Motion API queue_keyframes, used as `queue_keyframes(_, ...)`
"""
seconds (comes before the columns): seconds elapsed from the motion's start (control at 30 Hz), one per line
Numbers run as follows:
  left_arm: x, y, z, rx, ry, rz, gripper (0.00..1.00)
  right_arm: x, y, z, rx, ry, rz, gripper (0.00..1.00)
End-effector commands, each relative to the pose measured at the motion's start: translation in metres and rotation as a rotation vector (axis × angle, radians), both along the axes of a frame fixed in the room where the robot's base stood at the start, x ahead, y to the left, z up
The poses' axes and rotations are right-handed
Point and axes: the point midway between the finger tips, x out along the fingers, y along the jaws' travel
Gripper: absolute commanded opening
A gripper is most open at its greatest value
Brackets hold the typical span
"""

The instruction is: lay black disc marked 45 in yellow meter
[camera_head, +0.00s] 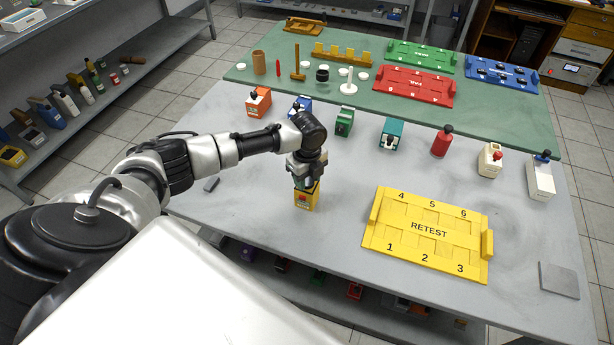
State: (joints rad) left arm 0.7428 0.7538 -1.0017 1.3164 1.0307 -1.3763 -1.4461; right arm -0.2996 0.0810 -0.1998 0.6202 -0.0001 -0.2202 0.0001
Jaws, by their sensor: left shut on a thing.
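The yellow meter (305,202) is a small yellow block with a red and dark mark on its front, left of the middle of the grey table. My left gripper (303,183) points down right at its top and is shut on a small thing. The fingers and wrist hide that thing, so I cannot tell whether it is the black disc marked 45. No number 45 can be read. I cannot tell whether the fingers touch the meter. My right gripper is not in view.
A yellow RETEST tray (405,252) with numbered places lies right of the gripper. A row of coloured devices, including a green one (344,121) and a red one (441,142), stands behind. A grey plate (559,280) lies at right. The table between meter and tray is clear.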

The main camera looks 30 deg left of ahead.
Motion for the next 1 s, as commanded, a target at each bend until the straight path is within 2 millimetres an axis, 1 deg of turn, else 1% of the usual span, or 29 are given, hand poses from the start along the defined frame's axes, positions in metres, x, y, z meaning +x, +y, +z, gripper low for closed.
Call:
queue_keyframes(0.43, 0.0001, -0.0003, -0.0036, 0.000, -0.001, 0.000, 0.20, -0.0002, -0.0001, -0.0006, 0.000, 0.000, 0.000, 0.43)
queue_keyframes(0.47, 0.0003, -0.0002, -0.0033, 0.000, -0.001, 0.000, 0.46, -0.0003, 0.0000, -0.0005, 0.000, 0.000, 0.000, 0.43)
queue_keyframes(0.6, 0.0002, -0.0002, -0.0033, 0.000, -0.001, 0.000, 0.67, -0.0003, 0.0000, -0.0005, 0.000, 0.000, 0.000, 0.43)
queue_keyframes(0.63, 0.0002, -0.0002, -0.0033, 0.000, -0.001, 0.000, 0.71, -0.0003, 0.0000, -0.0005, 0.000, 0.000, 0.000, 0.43)
queue_keyframes(0.8, 0.0001, -0.0001, -0.0034, 0.000, 0.000, 0.000, 0.71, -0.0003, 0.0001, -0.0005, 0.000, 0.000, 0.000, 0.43)
queue_keyframes(0.83, -0.0001, -0.0001, -0.0036, 0.000, 0.000, 0.000, 0.69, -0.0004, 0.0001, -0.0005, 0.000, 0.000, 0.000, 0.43)
queue_keyframes(1.0, -0.0001, 0.0000, -0.0036, 0.000, 0.000, 0.000, 0.48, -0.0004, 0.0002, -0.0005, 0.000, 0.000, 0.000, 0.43)
